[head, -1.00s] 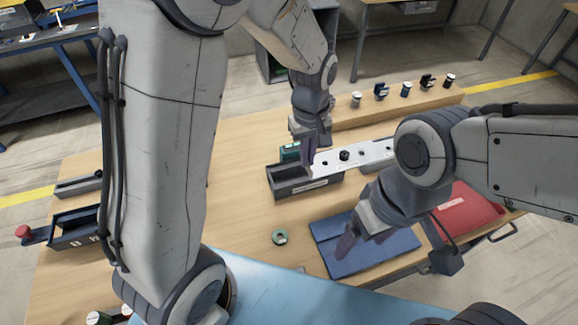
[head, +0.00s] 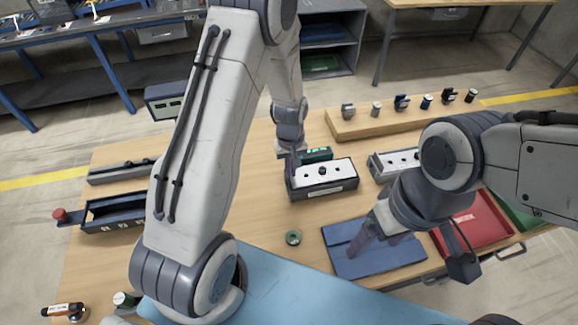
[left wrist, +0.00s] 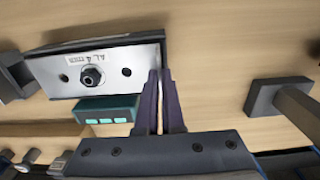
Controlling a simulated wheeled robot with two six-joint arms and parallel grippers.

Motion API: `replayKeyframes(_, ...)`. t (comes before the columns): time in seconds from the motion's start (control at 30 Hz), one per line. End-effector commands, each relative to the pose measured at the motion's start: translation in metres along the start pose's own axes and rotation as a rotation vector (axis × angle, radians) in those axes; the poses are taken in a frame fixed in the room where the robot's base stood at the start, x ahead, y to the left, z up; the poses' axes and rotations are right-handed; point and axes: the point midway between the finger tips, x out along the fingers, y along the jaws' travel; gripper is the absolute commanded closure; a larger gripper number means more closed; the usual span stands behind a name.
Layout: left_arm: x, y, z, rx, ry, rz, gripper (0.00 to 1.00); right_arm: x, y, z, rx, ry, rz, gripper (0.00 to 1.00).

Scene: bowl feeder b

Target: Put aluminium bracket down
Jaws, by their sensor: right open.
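The aluminium bracket (head: 322,171) is a pale plate with holes and a dark nut. It lies over a grey open bin (head: 325,191) in the middle of the table. In the left wrist view the bracket (left wrist: 60,72) carries an "AL 4 mm" label. My left gripper (head: 291,172) is at the bracket's left end. In the left wrist view its fingers (left wrist: 161,72) are nearly together, with the bracket's end at their tips; the exact contact is partly hidden. My right gripper (head: 375,238) is open and empty over the blue mat (head: 350,261).
A green box with lit panels (head: 318,154) stands right behind the bin. A second grey bin with a plate (head: 380,168) is to the right. A green ring (head: 293,238) lies in front. A wooden rail (head: 370,124) with small parts is behind; a red tray (head: 478,228) is at right.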

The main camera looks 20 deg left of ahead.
Motion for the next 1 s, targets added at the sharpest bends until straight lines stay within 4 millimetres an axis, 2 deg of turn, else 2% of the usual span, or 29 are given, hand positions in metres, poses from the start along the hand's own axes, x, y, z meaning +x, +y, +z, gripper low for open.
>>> replayKeyframes(0.77, 0.013, 0.001, -0.001, 0.0, 0.002, 0.001, 1.0, 0.009, 0.001, 0.0, 0.002, 0.0, 0.0, 0.19)
replayKeyframes(0.8, 0.013, 0.0, 0.0, 0.0, 0.001, 0.001, 0.8, 0.009, 0.001, 0.001, 0.002, 0.0, 0.0, 0.19)
replayKeyframes(0.83, 0.013, 0.0, 0.0, 0.0, 0.001, 0.001, 0.69, 0.009, 0.001, 0.001, 0.002, 0.0, 0.0, 0.19)
replayKeyframes(0.87, 0.013, 0.0, 0.0, 0.0, 0.001, 0.001, 0.66, 0.009, 0.001, 0.001, 0.002, 0.0, 0.0, 0.19)
replayKeyframes(1.0, 0.013, 0.001, 0.0, 0.0, 0.001, 0.001, 0.66, 0.009, 0.001, 0.001, 0.002, 0.0, 0.0, 0.19)
